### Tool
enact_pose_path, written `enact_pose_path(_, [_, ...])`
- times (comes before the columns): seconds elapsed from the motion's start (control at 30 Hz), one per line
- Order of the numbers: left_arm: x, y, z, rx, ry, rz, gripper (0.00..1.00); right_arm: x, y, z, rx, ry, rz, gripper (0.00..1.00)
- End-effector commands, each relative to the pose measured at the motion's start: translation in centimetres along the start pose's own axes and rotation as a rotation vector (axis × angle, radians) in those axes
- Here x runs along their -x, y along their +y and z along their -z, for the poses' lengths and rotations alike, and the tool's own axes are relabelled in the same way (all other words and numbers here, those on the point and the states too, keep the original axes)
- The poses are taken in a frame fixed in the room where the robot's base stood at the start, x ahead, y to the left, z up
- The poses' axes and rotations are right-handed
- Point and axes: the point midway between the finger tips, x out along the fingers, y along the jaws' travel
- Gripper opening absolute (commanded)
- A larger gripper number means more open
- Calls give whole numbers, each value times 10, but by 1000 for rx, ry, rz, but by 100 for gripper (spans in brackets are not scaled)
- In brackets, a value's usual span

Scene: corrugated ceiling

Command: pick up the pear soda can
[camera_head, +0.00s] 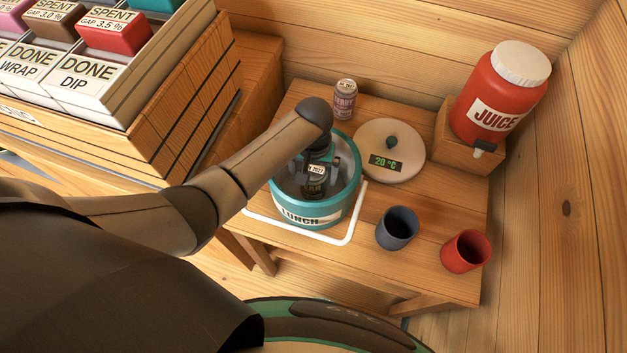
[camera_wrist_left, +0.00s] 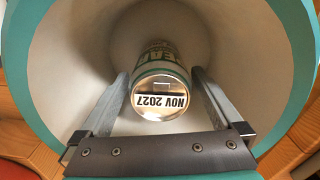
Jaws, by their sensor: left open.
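The pear soda can (camera_wrist_left: 160,78) stands inside a teal-rimmed round container marked LUNCH (camera_head: 290,215). In the left wrist view its label is partly readable, and its top shows NOV 2027 upside down. It also shows in the head view (camera_head: 315,189), partly covered by my gripper. My left gripper (camera_head: 320,170) reaches down into the container from above. Its two fingers are open, one on each side of the can, with gaps visible in the wrist view. My right gripper is not in view.
A round lid with a 20 °C display (camera_head: 408,140) lies right of the container. A berry-labelled can (camera_head: 344,98) stands behind. A grey cup (camera_head: 397,229), a red cup (camera_head: 465,251) and a red JUICE jug (camera_head: 490,95) stand to the right. A white bar (camera_head: 340,241) edges the container's front.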

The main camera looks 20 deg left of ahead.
Motion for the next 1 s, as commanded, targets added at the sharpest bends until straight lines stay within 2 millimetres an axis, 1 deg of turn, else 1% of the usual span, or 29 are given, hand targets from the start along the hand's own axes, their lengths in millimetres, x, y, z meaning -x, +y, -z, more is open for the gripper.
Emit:
enact_pose_path(0.03, [-9,0,0,1,-1,1,100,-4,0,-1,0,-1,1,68])
enact_pose_path(0.13, [-17,0,0,1,0,1,100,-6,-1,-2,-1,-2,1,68])
enact_pose_path(0.4, [-18,0,0,0,2,0,100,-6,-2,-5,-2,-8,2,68])
enact_pose_path(0.47, [-18,0,0,0,1,0,94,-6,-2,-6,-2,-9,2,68])
enact_pose_path(1.0, [-18,0,0,0,0,0,34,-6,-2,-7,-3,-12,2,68])
